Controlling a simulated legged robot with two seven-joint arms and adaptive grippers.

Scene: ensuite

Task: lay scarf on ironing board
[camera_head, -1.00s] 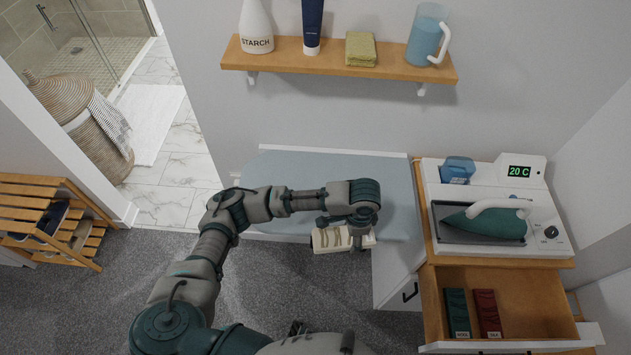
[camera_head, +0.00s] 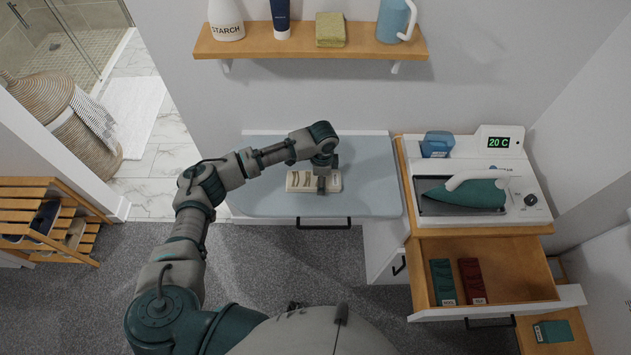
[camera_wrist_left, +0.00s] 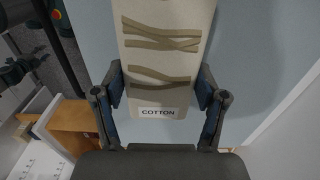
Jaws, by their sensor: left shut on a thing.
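The folded scarf (camera_head: 299,181) is cream with brown wavy stripes and has a COTTON label, readable in the left wrist view (camera_wrist_left: 160,75). My left gripper (camera_head: 322,184) is shut on it, with one finger at each side edge in the left wrist view (camera_wrist_left: 162,98). The scarf is over the front middle of the light blue ironing board (camera_head: 370,185). I cannot tell whether it touches the surface or hangs just above it. My right gripper is not in view.
Right of the board, a wooden cabinet carries a green iron (camera_head: 467,193) and a blue container (camera_head: 437,144). A shelf (camera_head: 310,47) hangs above the board. The board's left and right ends are clear.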

